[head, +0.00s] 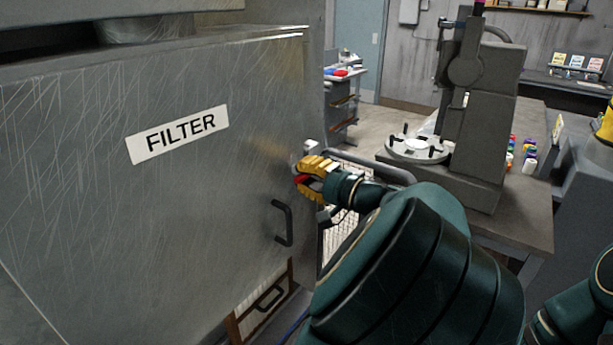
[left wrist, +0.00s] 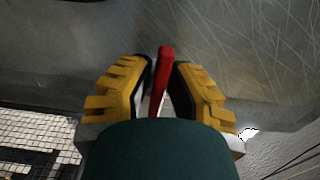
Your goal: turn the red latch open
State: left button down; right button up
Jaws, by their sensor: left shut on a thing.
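The red latch (head: 301,179) sits at the right edge of the grey metal door marked FILTER (head: 215,205). Only a small red part of it shows in the head view, beside the yellow fingers. In the left wrist view the latch (left wrist: 165,70) is a slim red bar standing between the two fingers. My left gripper (head: 308,177) is shut on the latch, one yellow finger on each side of it (left wrist: 163,78). The latch's base is hidden behind my wrist. My right gripper is not in view; part of my right arm shows at the lower right.
A black door handle (head: 284,222) is below the latch. A workbench (head: 515,225) on the right carries a grey machine with a round plate (head: 416,150) and several small coloured bottles.

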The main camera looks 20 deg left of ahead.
pick_arm(q)
jog(key=c, duration=1)
grip_release()
jog(key=shift+a, duration=0.1)
jog(key=v, duration=1.2)
